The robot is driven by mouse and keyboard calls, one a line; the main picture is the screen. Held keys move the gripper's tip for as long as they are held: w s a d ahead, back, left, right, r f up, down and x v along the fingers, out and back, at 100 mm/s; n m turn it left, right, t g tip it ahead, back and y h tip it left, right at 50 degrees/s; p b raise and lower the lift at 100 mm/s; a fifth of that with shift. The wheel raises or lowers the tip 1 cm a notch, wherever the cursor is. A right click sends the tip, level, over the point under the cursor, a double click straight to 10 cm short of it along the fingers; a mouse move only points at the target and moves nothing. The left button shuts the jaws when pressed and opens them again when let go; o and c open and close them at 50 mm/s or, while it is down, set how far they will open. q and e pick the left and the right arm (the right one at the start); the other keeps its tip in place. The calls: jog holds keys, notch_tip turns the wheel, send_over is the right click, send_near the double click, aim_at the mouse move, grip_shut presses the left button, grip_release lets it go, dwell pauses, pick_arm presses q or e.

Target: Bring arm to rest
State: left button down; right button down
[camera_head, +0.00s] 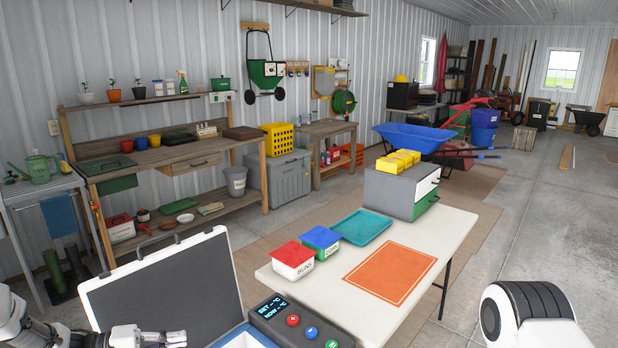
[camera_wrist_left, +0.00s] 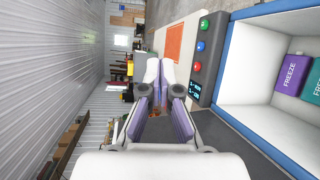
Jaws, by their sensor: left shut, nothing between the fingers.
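My left gripper (camera_head: 172,338) is at the bottom left of the head view, in front of the raised dark lid (camera_head: 165,292) of an open case. In the left wrist view its fingers (camera_wrist_left: 159,72) are together with nothing between them. The wrist view shows the case's blue rim (camera_wrist_left: 222,62), with a purple pack (camera_wrist_left: 291,76) marked FREEZE and a teal pack (camera_wrist_left: 312,82) inside. A control panel (camera_head: 295,322) with a display and red, blue and green buttons sits at the case's edge. My right gripper is out of view; a white and black part of me shows at lower right.
A white table (camera_head: 445,232) holds an orange mat (camera_head: 390,273), a teal tray (camera_head: 361,227), red-lidded (camera_head: 293,259) and blue-lidded (camera_head: 320,240) boxes, and a grey drawer unit (camera_head: 388,192) with yellow bins. A wooden workbench (camera_head: 160,157) stands along the wall.

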pick_arm(q)
jog(key=s+d+f+n+y+b, duration=0.1)
jog(key=s+d+f+y, duration=0.1)
jog(key=s+d+f, duration=0.4)
jog(key=s+d+f+n+y+b, duration=0.1)
jog(key=s+d+f+y, duration=0.1)
jog(key=d+f, duration=0.75)
jog(key=s+a+f+m+g+y, duration=0.1)
jog(key=s+f+g+y, duration=0.3)
jog(key=s+f, duration=0.6)
jog(key=s+a+m+g+y, duration=0.1)
jog(key=s+a+m+y, duration=0.2)
jog(key=s, duration=0.4)
jog(key=s+a+m+g+y, duration=0.2)
jog(key=s+a+m+y, duration=0.1)
jog(key=s, duration=0.5)
jog(key=shift+s+a+r+m+y, duration=0.25)
jog(key=shift+a+m, duration=0.55)
jog(key=shift+a, duration=0.4)
